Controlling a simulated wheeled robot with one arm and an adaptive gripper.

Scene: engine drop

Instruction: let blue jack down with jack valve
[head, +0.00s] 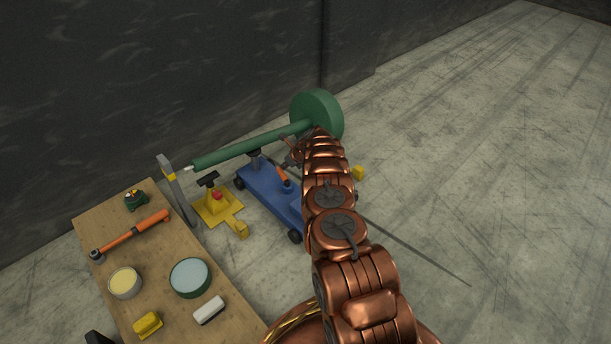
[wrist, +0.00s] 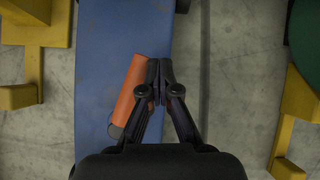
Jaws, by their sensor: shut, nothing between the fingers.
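The blue jack (head: 262,190) is a long, low blue trolley on dark wheels on the floor; my arm hides its right part. It fills the middle left of the wrist view (wrist: 105,60). An orange grip (head: 282,174), which looks like the jack valve, stands out on the jack. In the wrist view the orange grip (wrist: 130,90) lies slightly tilted, just left of my fingers. My gripper (wrist: 159,82) is shut and empty above the jack, beside the orange grip; I cannot tell whether they touch. In the head view my gripper (head: 292,152) is small and partly unclear.
A wooden bench (head: 150,255) with tools and tins is at lower left. The floor at right is clear.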

